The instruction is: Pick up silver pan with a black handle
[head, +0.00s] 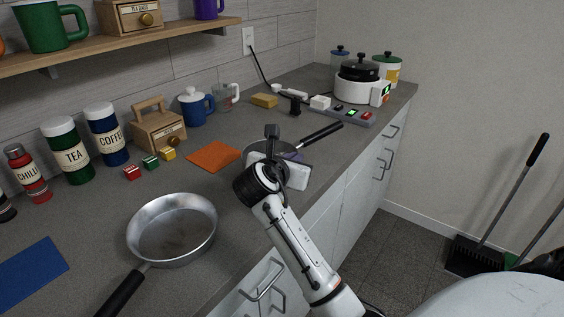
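A silver pan (172,232) with a black handle lies on the grey counter at the lower left. Its handle points down and left toward the front edge. A second pan (256,149) sits farther back, mostly hidden behind my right gripper, with a black handle (322,132) pointing up and right. My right gripper (281,152) is over or beside this second pan. The hand hides part of its fingers, so I cannot tell whether it is open or touching the pan. My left gripper is not in view.
An orange cloth (214,156) and a blue mat (30,274) lie on the counter (100,215). Canisters, a wooden tea box (158,132) and a blue pot (195,108) line the wall. A power strip (349,113) and a white cooker (360,88) stand at the back right.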

